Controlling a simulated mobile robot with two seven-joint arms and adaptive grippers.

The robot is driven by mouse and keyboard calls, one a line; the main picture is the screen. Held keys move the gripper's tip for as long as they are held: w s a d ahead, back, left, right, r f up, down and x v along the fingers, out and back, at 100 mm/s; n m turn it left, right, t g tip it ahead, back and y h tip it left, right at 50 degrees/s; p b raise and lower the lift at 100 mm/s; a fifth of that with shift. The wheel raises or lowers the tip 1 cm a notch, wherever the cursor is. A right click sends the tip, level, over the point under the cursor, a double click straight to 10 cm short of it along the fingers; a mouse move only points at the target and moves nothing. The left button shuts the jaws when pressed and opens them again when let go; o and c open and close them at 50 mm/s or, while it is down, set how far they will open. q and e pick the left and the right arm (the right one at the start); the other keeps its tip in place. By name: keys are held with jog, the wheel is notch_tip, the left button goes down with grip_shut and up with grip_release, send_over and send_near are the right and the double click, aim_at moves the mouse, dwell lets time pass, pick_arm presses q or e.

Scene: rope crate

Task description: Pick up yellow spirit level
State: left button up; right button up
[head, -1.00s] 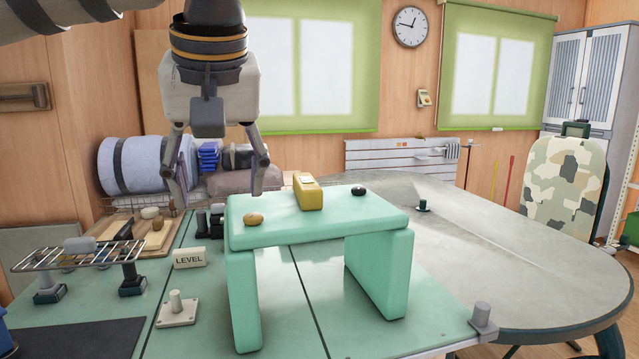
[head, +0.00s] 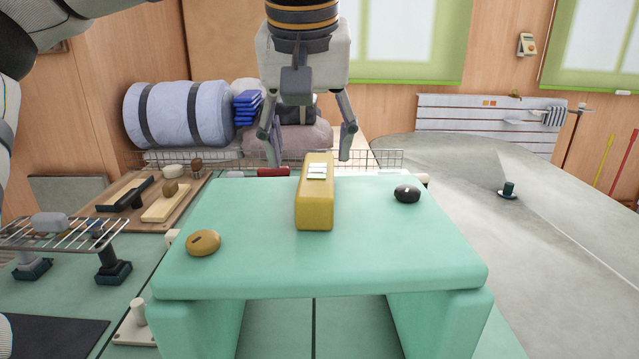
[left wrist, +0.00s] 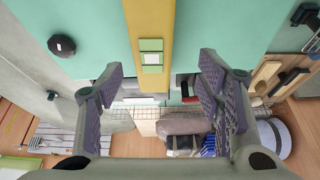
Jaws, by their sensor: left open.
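The yellow spirit level (head: 315,205) lies on top of the mint-green bench (head: 340,265), its long side pointing away from me, with a pale label on it. My left gripper (head: 308,145) hangs above and behind its far end in the head view, fingers spread and empty. In the left wrist view the level (left wrist: 152,35) runs down from the top edge, between the lines of the two open fingers (left wrist: 163,90), and does not touch them. My right gripper is not in view.
On the bench, a brownish-yellow rounded object (head: 203,243) lies left of the level and a black rounded object (head: 407,193) lies right. A wire rack (head: 60,234) and a wooden tray (head: 125,210) stand at left. A grey table (head: 470,190) extends right.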

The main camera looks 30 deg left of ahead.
aim_at(318, 171)
pick_arm(q)
jog(key=x, duration=0.3)
jog(key=d+x, duration=0.1)
jog(key=x, duration=0.1)
jog(key=shift+f, duration=0.35)
grip_shut()
jog(key=shift+r, duration=0.2)
jog(key=shift+w+r, duration=0.1)
jog(key=shift+r, duration=0.25)
jog(key=v, duration=0.3)
jog(key=s+v, duration=0.1)
jog(key=v, duration=0.5)
jog(key=shift+s+d, duration=0.3)
jog(key=shift+d, duration=0.2)
jog(key=s+d+r, duration=0.3)
jog(key=s+d, duration=0.1)
jog(key=s, duration=0.3)
jog(key=shift+s+d+r, duration=0.25)
jog(key=shift+s+r, duration=0.15)
